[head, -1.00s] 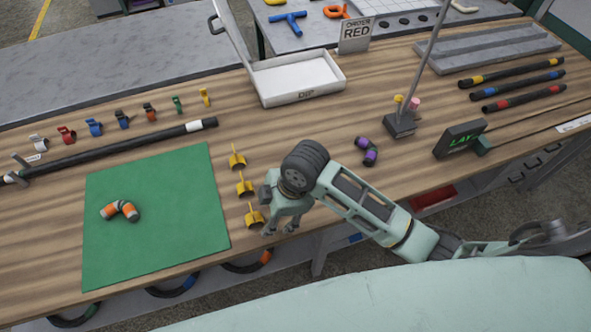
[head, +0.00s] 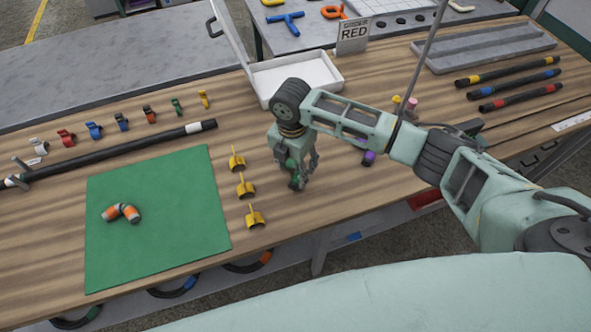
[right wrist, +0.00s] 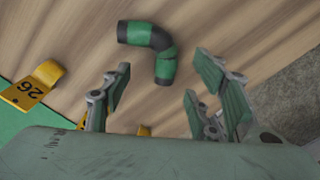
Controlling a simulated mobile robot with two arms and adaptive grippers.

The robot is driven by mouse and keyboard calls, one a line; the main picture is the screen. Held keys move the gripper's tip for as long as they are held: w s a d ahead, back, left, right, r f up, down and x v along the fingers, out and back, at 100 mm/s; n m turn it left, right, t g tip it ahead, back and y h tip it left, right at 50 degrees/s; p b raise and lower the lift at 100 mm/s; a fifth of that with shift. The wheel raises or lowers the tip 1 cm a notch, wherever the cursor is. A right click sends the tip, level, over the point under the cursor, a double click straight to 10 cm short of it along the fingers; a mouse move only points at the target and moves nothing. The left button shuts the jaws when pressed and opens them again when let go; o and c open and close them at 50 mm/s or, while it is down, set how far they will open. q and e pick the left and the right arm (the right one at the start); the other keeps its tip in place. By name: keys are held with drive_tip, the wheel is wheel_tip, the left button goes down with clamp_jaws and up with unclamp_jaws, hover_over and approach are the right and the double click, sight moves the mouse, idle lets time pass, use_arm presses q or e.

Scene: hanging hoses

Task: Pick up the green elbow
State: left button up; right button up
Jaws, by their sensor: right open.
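In the head view my right gripper (head: 300,172) points down over the bench, right of the yellow clips. There the gripper largely hides the elbow, and I cannot tell how high the fingertips are above it. My left gripper is in neither view.
Yellow clips (head: 246,188) stand just left of my right gripper. A white dip tray (head: 330,75) lies behind, and a purple elbow (head: 369,157) is partly hidden by my arm.

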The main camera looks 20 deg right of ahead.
sight(294, 177)
drive_tip(key=shift+s+f+p, duration=0.15)
drive_tip(key=shift+f+p, duration=0.3)
drive_tip(key=shift+f, duration=1.65)
drive_tip(key=shift+c, duration=0.3)
clamp_jaws()
